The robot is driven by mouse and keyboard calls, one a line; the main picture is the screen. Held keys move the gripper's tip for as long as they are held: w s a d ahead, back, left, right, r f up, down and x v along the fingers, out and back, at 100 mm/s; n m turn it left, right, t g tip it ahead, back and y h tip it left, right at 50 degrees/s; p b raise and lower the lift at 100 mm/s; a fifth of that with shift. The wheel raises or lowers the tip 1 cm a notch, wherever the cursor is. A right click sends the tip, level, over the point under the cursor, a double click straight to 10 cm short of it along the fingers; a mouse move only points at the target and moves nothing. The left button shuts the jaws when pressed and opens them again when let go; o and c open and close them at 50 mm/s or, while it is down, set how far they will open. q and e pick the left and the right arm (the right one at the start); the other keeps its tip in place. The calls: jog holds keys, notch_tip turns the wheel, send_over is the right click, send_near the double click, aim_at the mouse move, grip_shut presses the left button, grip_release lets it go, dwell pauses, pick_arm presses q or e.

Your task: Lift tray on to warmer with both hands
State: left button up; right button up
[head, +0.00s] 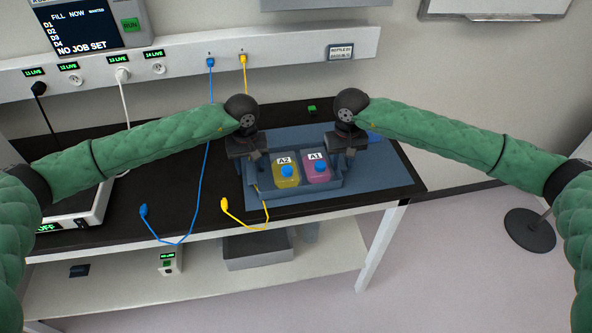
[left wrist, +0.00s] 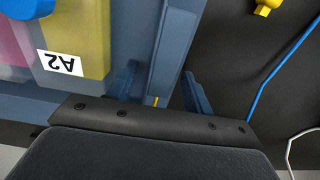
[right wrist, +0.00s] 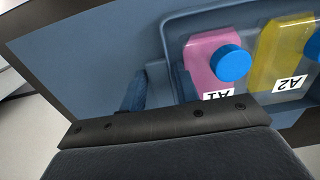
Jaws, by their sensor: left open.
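The blue-grey tray (head: 300,190) sits on a blue mat (head: 378,190) on the black bench. It holds a yellow bottle marked A2 (head: 286,177) and a pink bottle marked A1 (head: 317,172), both with blue caps. My left gripper (head: 257,160) is open at the tray's left end; its fingers lie either side of the tray wall (left wrist: 168,50). My right gripper (head: 342,160) is at the right end. One finger shows outside the wall with a gap, so it looks open; its other finger is mostly hidden. A white device reading OFF (head: 85,208), perhaps the warmer, is at the left.
A blue cable (head: 203,172) and a yellow-ended cable (head: 240,213) lie on the bench left of the tray. A rail of sockets (head: 180,62) and a screen (head: 80,25) stand behind. A lower shelf (head: 200,285) holds a grey bin.

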pick_arm(q)
jog(key=shift+c, duration=0.4)
pick_arm(e)
jog(key=shift+c, duration=0.4)
pick_arm(q)
jog(key=c, duration=0.7)
pick_arm(e)
grip_shut()
pick_arm(q)
grip_shut()
jog(key=shift+r, duration=0.15)
pick_arm(e)
jog(key=shift+r, duration=0.1)
